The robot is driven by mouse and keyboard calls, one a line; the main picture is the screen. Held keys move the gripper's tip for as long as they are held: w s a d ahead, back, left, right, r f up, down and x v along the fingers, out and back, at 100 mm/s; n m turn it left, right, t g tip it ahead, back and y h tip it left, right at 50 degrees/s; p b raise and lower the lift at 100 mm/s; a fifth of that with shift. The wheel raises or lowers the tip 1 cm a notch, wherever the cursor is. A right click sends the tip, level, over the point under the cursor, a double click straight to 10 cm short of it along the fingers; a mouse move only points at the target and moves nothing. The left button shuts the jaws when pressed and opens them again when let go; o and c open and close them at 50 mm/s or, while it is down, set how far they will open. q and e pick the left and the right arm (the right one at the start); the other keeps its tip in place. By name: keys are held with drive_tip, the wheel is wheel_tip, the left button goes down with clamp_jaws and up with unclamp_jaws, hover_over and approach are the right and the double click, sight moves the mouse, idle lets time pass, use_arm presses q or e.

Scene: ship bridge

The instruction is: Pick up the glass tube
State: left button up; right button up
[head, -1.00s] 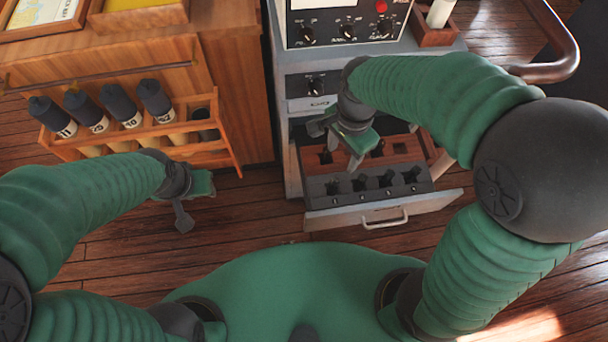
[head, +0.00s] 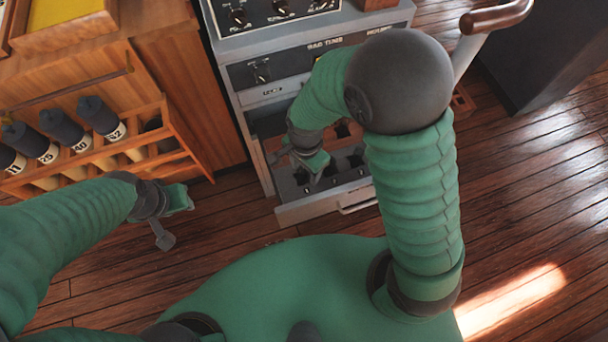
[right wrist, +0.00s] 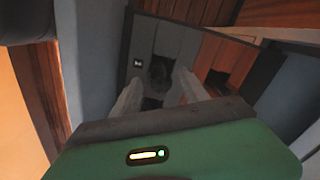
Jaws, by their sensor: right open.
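The open drawer (head: 300,213) of the grey cabinet holds a dark slotted rack (right wrist: 183,45). My right gripper (head: 302,168) is open over this drawer, pointing down. In the right wrist view its two pale fingers (right wrist: 157,95) stand apart on either side of a slot. A dark rounded thing (right wrist: 160,70) sits in that slot, between the fingers and not gripped. I cannot tell whether it is the glass tube; no clear glass shows. My left gripper (head: 172,218) hangs empty over the floor at the left; its finger opening is unclear.
A wooden rack (head: 165,160) with several dark-capped, numbered cylinders stands at the left. The cabinet's control panel (head: 290,60) rises behind the drawer. A brown handrail (head: 497,16) is at upper right. The wooden floor (head: 540,200) at right is clear.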

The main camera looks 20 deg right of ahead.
drive_tip(key=shift+a, duration=0.4)
drive_tip(key=shift+c, duration=0.6)
drive_tip(key=shift+a+r, duration=0.1)
drive_tip(key=shift+a, duration=0.25)
drive_tip(key=c, duration=0.5)
drive_tip(key=shift+d, duration=0.25)
drive_tip(key=c, duration=0.5)
drive_tip(key=shift+d, duration=0.25)
clamp_jaws()
use_arm(q)
drive_tip(key=shift+a, duration=0.35)
use_arm(e)
drive_tip(key=shift+s+a, duration=0.1)
